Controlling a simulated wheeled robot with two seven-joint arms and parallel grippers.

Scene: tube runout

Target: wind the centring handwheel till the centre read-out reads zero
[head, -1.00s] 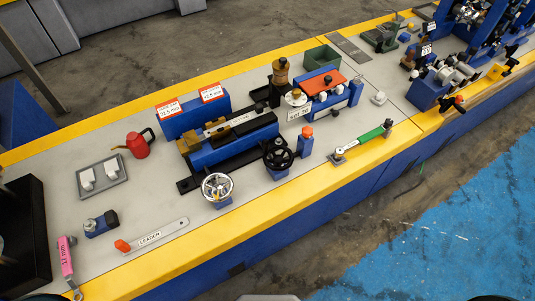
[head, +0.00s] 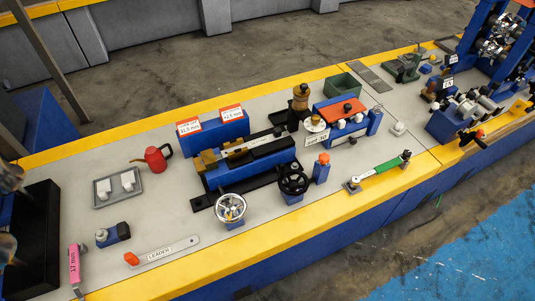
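A silver spoked handwheel (head: 230,207) stands at the front of the blue and black centring fixture (head: 238,170) on the bench. A black handwheel (head: 293,181) stands to its right. I cannot tell from any label which one is the centring wheel. Two read-out cards with red tops stand on a blue block behind: the left card (head: 189,127) seems to end in 1.5 mm, the right card (head: 232,114) in 2.5 mm; the print is too small to be sure. Blurred grey parts, seemingly of my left arm, show at the left edge. My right gripper is out of view.
A red can (head: 156,158), a grey tray (head: 117,187) and a LEADER bar (head: 162,252) lie left of the wheels. An orange-capped blue post (head: 321,168) and a green-handled tool (head: 377,170) are to the right. The yellow front edge (head: 250,250) is clear before the wheels.

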